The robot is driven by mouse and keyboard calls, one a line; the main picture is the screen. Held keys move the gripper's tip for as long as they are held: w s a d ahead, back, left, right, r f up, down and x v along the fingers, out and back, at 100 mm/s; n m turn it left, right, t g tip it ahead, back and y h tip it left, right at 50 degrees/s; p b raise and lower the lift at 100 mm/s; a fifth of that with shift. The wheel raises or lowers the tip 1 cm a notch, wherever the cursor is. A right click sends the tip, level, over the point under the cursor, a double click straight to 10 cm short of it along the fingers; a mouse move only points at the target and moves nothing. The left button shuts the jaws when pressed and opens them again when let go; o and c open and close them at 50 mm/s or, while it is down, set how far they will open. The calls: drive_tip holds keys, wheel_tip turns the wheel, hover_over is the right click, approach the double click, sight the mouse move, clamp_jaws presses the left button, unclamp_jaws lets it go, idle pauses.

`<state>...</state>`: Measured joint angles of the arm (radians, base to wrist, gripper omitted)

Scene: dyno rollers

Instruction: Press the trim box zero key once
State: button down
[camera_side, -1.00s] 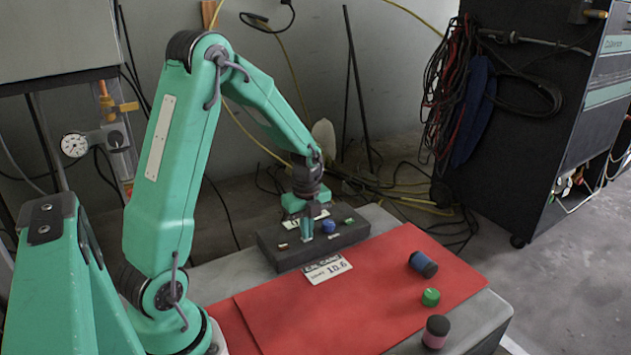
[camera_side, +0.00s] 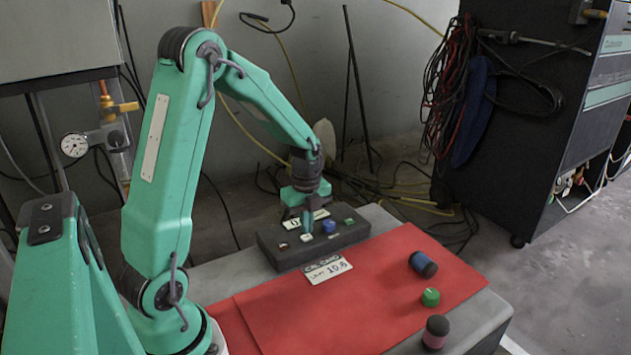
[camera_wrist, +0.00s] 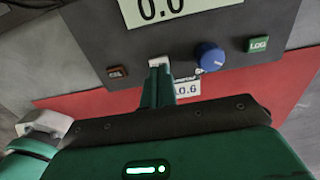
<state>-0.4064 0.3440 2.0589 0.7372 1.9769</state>
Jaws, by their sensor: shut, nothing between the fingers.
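The trim box (camera_side: 272,257) is a dark grey box near the back of the table. A white key (camera_side: 306,238) sits between a brownish-red key (camera_side: 283,246) and a blue knob (camera_side: 329,226); a green key (camera_side: 349,221) is at the right. In the wrist view the white key (camera_wrist: 158,61) shows just past my fingertips, unlabelled as far as I can see; the red key (camera_wrist: 117,71) and the green LOG key (camera_wrist: 258,43) flank it. My gripper (camera_side: 306,224) is shut and empty, pointing down just above the white key, apparently apart from it.
The wrist view shows a display (camera_wrist: 165,10) reading 0.0, cut off at the top. A card (camera_side: 327,269) marked 10.6 lies before the box on the red mat (camera_side: 350,305).

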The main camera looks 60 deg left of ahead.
sight(308, 237)
wheel_tip(308, 237, up, 12)
idle(0.5)
drive_tip(key=shift+w, duration=0.1)
idle(0.5)
drive_tip(key=s+d+r+n+t, duration=0.2)
drive_tip(key=s+d+r+n, duration=0.1)
drive_tip(key=s+d+n, duration=0.4)
drive_tip(key=s+d+r+n+t, duration=0.3)
drive_tip(key=s+d+n, duration=0.4)
drive_tip(key=n, duration=0.4)
drive_tip(key=shift+d+t, duration=0.3)
drive_tip(key=shift+d, duration=0.45)
